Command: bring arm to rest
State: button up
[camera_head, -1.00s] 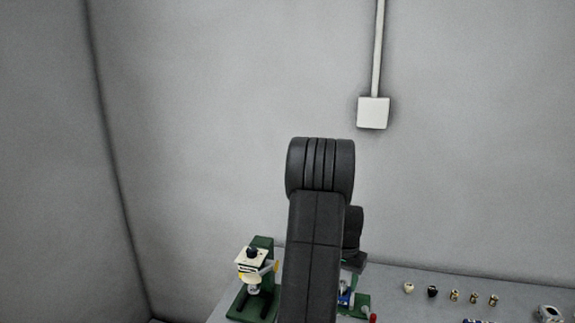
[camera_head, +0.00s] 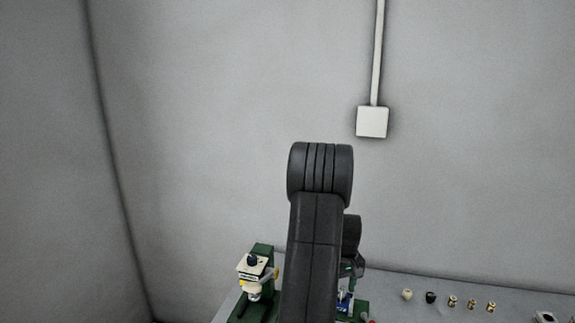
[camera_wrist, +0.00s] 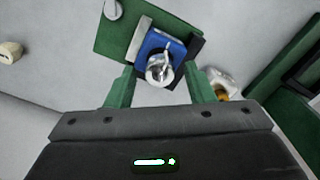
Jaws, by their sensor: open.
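My gripper (camera_wrist: 160,76) is open in the wrist view, its two green fingers apart and nothing seen held between them. Beyond the fingertips is a blue block with a silver metal fitting (camera_wrist: 160,68) on a green base plate (camera_wrist: 112,45). I cannot tell the gap between fingers and block. In the head view my dark arm rises in the middle and hides most of that fixture; the gripper's fingers are not clear there. A bit of the blue part (camera_head: 344,303) shows right of the arm.
A green stand with a cream head (camera_head: 252,265) is on the bench left of my arm. Several small fittings (camera_head: 453,301) stand in a row on the grey bench (camera_head: 400,279) to the right. A wall box (camera_head: 372,122) hangs above.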

jog(key=n+p, duration=0.3)
jog(key=n, duration=0.3)
jog(key=shift+r, duration=0.15)
jog(key=shift+r+n, duration=0.2)
jog(key=shift+n, duration=0.1)
jog(key=shift+r, duration=0.85)
jog(key=shift+a+r, duration=0.1)
jog(key=shift+r, duration=0.05)
